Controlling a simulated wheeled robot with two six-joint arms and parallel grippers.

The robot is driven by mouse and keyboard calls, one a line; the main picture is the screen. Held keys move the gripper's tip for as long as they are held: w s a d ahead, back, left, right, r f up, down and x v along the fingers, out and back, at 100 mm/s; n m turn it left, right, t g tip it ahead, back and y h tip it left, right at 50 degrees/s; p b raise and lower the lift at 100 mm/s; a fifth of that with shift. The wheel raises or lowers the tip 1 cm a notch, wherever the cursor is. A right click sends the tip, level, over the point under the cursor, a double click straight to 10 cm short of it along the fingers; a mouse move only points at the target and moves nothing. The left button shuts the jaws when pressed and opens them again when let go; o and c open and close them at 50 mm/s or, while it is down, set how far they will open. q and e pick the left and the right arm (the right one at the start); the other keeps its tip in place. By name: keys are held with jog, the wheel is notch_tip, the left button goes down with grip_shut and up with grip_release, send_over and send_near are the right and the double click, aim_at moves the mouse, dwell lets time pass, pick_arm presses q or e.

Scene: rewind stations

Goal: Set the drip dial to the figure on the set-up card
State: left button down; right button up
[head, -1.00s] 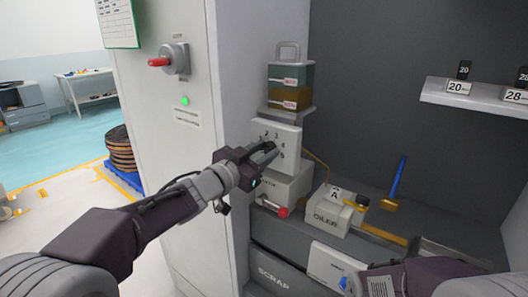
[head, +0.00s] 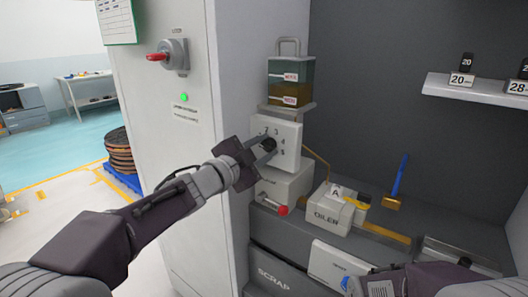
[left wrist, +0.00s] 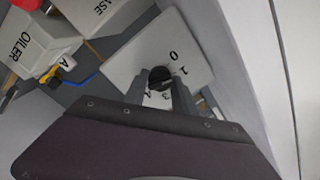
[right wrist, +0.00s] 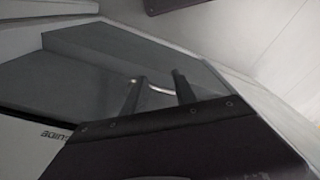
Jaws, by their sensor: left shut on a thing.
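The drip dial is a white plate (head: 290,139) with black figures, on the shelf under a two-tone oil tank. Its black knob (left wrist: 160,77) shows in the left wrist view between the fingertips of my left gripper (left wrist: 155,86). That gripper is shut on the knob; it also shows in the head view (head: 266,147), covering the knob and part of the plate. I read 0 and 1 in the wrist view; which figure the knob points at I cannot tell. My right gripper (right wrist: 157,92) is open. A green-edged sheet (head: 117,20) hangs on the cabinet, too small to read.
The oil tank (head: 290,92) stands above the dial. A white oiler box (head: 327,215), a blue-handled brush (head: 398,180) and a scrap bin front (head: 272,278) are close by. A shelf (head: 475,91) with number tags is at right. A red-handled switch (head: 173,56) is on the cabinet.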

pick_arm(q)
jog(key=m+b, duration=0.1)
jog(key=m, duration=0.3)
jog(key=shift+f+m+b, duration=0.2)
jog(key=shift+m+b, duration=0.1)
jog(key=shift+b, duration=0.05)
jog(key=m+b, duration=0.2)
jog(key=m, duration=0.3)
jog(key=m+b, duration=0.2)
jog(key=m, duration=0.3)
jog(key=shift+m, duration=0.4)
jog(key=shift+m+b, duration=0.9)
jog(key=shift+m, duration=1)
jog(key=c, duration=1)
grip_release()
jog(key=shift+r, duration=0.1)
